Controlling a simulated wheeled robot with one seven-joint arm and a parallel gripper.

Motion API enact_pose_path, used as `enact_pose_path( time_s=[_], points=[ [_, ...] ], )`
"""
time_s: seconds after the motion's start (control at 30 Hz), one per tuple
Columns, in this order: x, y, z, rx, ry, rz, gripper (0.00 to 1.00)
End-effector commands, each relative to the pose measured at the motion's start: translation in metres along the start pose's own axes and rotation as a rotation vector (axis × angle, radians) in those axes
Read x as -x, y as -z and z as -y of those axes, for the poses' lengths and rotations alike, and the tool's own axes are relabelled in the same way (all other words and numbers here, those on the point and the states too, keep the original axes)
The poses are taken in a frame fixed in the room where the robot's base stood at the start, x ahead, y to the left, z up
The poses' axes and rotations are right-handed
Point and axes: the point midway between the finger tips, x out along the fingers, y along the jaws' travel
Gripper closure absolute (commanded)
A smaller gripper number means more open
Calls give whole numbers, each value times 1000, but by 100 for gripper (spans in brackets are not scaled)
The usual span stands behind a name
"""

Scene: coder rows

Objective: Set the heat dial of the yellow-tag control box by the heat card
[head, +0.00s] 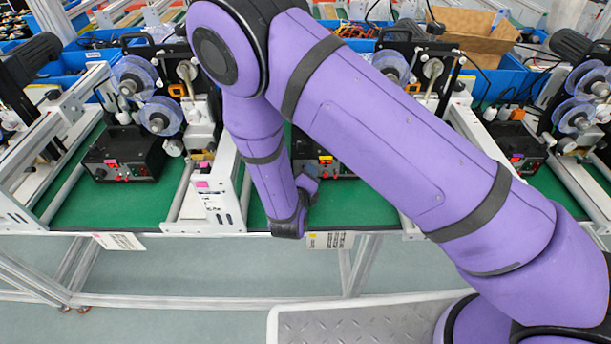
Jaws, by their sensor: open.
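A black control box (340,172) with a yellow tag (326,159) and small red parts on its front stands on the green bench mat, partly hidden behind my arm. Its dial cannot be made out. A white card (330,240) with dark print hangs at the bench's front edge below this box; its print is too small to read and I cannot tell if it is the heat card. My purple wrist is just left of and in front of the box. My gripper's fingers cannot be seen; the wrist or forearm hides them.
A black box with a pink tag (124,158) stands at left, and another box (516,150) at right. White machine frames (218,197) with reels separate the stations. Another card (118,241) hangs at left. Blue bins line the back. Green mat (368,205) right of my wrist is clear.

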Motion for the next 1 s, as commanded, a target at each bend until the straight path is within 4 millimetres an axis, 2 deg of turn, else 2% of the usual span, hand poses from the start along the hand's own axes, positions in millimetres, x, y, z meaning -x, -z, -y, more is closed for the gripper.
enact_pose_path(
  time_s=[0.17,0.2,0.33,0.67,1.0],
  points=[
    [0,0,0,0,0,0,59],
    [0,0,0,0,0,0,64],
    [0,0,0,0,0,0,93],
    [0,0,0,-31,-10,1,93],
    [0,1,1,-230,-77,10,93]
  ],
)
